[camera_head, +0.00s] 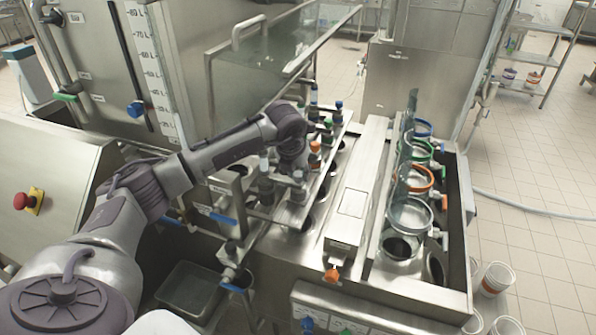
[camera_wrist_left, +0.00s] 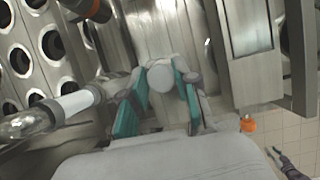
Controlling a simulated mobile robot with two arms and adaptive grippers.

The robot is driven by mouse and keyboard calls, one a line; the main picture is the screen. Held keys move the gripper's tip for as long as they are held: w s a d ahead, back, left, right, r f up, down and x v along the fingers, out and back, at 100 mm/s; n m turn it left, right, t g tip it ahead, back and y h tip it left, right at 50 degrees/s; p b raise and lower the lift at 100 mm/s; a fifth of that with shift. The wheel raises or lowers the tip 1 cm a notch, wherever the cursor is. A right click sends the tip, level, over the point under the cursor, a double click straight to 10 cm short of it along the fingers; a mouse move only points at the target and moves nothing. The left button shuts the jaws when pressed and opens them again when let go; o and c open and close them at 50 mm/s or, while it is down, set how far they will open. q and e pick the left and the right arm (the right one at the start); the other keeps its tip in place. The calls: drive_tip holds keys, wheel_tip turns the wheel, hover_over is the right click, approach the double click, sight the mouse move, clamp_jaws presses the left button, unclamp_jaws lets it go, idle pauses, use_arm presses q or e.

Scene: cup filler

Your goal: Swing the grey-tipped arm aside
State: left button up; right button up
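The grey-tipped arm (camera_head: 298,178) is at the near end of a row of colour-tipped arms on the steel filler. My left gripper (camera_head: 291,160) comes down onto it from above and partly hides it. In the left wrist view, the round grey tip (camera_wrist_left: 160,76) sits between the teal pads of my left gripper (camera_wrist_left: 160,92). Both pads appear to touch its sides, so the gripper looks shut on it. A white and chrome rod (camera_wrist_left: 75,103) lies to the left of the fingers. My right gripper is not in view.
Orange (camera_head: 315,147), green (camera_head: 328,125) and blue (camera_head: 339,104) tipped arms stand farther along the row. A glass-like panel (camera_head: 290,40) is behind. A steel tray (camera_head: 196,290) lies below my arm.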

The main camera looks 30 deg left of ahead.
use_arm(q)
clamp_jaws()
drive_tip(key=shift+s+f+m+b, duration=0.1)
drive_tip(key=shift+s+m+b, duration=0.45)
drive_tip(key=shift+b, duration=0.25)
drive_tip(key=s+m+h+b, duration=0.1)
drive_tip(key=s+m+b, duration=0.1)
drive_tip(key=m+b, duration=0.1)
drive_tip(key=shift+s+f+h+b, duration=0.1)
drive_tip(key=shift+s+h+b, duration=0.15)
drive_tip(key=shift+h+b, duration=0.05)
drive_tip(key=shift+s+a+r+m+h+b, duration=0.1)
drive_tip(key=shift+s+a+m+h+b, duration=0.2)
drive_tip(key=shift+s+m+b, duration=0.4)
drive_tip(key=shift+s+a+r+m+h+b, duration=0.15)
drive_tip(key=shift+s+m+h+b, duration=0.25)
drive_tip(key=shift+m, duration=0.55)
drive_tip(key=shift+s+a+r+m+h+b, duration=0.1)
drive_tip(key=shift+s+a+m+h+b, duration=0.15)
drive_tip(key=shift+s+m+b, duration=0.45)
drive_tip(key=shift+s, duration=0.1)
drive_tip(key=o, duration=0.9)
unclamp_jaws()
drive_tip(key=shift+f, duration=0.1)
